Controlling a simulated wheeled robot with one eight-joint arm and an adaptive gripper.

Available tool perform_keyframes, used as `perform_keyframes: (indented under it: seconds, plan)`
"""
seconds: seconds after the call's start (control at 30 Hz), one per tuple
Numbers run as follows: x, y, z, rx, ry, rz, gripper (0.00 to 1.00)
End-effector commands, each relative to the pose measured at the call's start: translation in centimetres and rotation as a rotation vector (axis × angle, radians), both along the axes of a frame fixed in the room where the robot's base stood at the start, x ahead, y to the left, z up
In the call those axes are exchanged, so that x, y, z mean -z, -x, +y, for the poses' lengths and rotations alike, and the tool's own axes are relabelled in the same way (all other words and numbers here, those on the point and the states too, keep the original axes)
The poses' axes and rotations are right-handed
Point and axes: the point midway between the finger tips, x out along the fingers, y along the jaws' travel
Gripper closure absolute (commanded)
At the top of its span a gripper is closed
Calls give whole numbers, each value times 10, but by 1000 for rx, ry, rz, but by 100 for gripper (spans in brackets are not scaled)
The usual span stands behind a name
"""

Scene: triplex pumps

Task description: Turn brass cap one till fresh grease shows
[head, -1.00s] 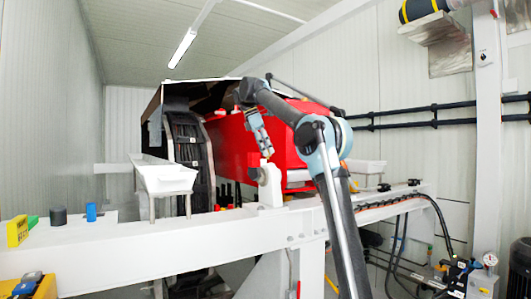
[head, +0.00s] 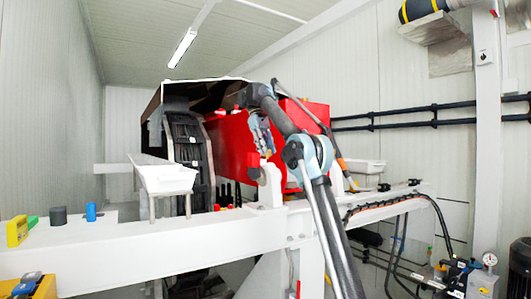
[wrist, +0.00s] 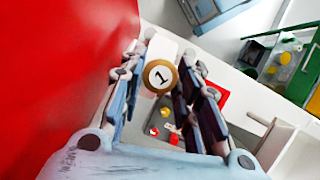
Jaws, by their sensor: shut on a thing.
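The brass cap marked 1 (wrist: 160,76) sits between the two fingers of my gripper (wrist: 163,68) in the wrist view. Its ring is brass and its round face is pale with a dark number. My gripper is shut on it, a finger on each side. In the head view my gripper (head: 263,150) points down at the top of a white bracket (head: 271,186) on the white beam. The cap is too small there to make out clearly. No grease can be made out around the cap.
A large red housing (head: 228,147) stands right beside my gripper and fills the left of the wrist view (wrist: 60,70). A white tray (head: 166,180) stands left of the bracket. Small red and yellow parts (wrist: 168,128) lie below the fingers.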

Motion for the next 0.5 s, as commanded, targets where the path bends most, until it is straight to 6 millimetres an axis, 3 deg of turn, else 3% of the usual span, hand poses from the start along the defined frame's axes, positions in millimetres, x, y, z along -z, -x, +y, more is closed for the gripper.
perform_keyframes:
  seconds: [0.5]
  plan:
    - [0,-1,-1,236,0,0,94]
